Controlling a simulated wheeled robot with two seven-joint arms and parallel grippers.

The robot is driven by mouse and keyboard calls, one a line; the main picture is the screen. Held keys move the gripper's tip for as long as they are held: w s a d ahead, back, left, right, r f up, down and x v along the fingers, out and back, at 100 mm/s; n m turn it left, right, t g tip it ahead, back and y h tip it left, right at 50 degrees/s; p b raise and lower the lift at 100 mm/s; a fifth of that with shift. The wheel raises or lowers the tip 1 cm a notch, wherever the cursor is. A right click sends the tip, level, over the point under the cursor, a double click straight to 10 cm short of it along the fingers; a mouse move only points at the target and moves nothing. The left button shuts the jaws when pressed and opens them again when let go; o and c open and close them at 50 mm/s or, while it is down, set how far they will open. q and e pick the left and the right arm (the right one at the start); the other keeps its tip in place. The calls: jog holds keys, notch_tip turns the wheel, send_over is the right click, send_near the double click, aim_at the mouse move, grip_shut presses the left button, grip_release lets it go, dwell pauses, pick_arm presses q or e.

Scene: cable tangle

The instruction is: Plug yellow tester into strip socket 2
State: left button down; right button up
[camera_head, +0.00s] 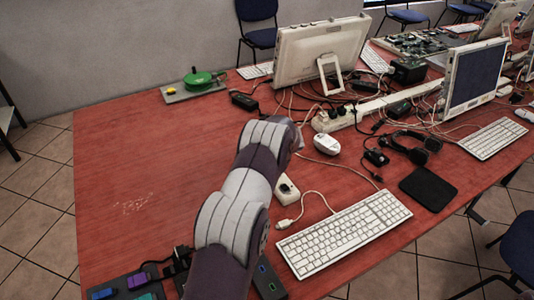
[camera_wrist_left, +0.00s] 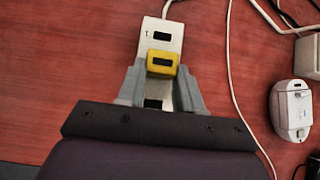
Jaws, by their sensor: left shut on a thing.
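In the left wrist view the yellow tester (camera_wrist_left: 162,62), a small block with a dark window, sits between the fingertips of my left gripper (camera_wrist_left: 161,82), which is shut on it. It is over the white power strip (camera_wrist_left: 172,28) and covers its middle part. One dark socket shows beyond the tester and another shows nearer the wrist. I cannot tell whether the tester is raised above the strip or seated in it. In the head view part of a white strip (camera_head: 287,192) shows beside my left arm, which hides the tester and gripper. My right gripper is not in view.
A white mouse-like device (camera_head: 326,143) lies right of the arm; it also shows in the wrist view (camera_wrist_left: 291,107). A white keyboard (camera_head: 343,232), cables and a monitor (camera_head: 322,52) crowd the right. The red table (camera_head: 140,150) is mostly clear at left.

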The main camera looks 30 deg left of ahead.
pick_arm(q)
jog(key=c, duration=0.7)
grip_release()
jog(key=shift+f, duration=0.15)
jog(key=shift+o, duration=0.2)
